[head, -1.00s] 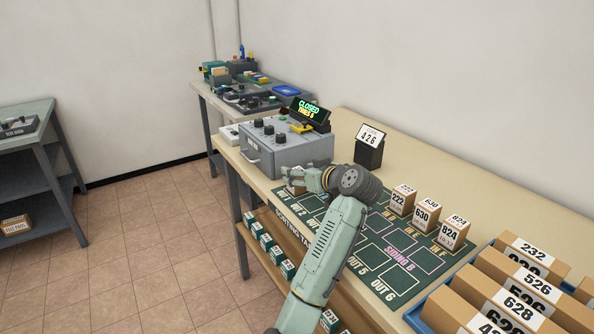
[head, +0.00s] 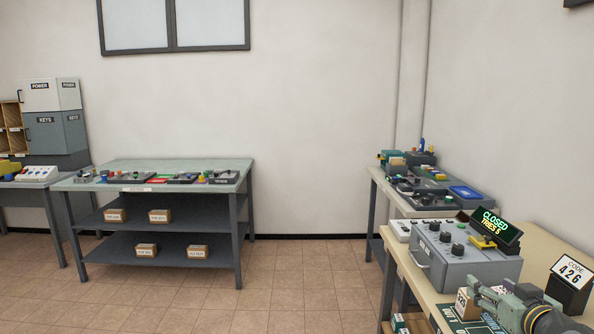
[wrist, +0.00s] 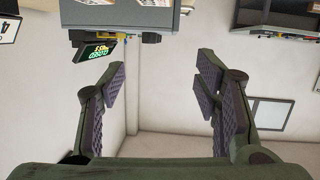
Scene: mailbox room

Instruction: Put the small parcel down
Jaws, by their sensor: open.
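A small brown parcel (head: 467,304) with a white number label stands at the far end of the green sorting mat (head: 447,317), just in front of the grey control box. The label is too small to read surely. My gripper (head: 479,293) is at the lower right of the head view, close to the parcel and partly overlapping it; I cannot tell if they touch there. In the wrist view my gripper (wrist: 160,90) is open, its two ridged pads wide apart, with nothing between them. That view appears upside down.
The grey control box (head: 466,262) carries a display (head: 495,228) reading CLOSED. A code stand (head: 570,283) showing 426 is at the right. Another bench with devices (head: 425,185) stands behind. A workbench with shelved parcels (head: 165,203) is at the left. The tiled floor between is clear.

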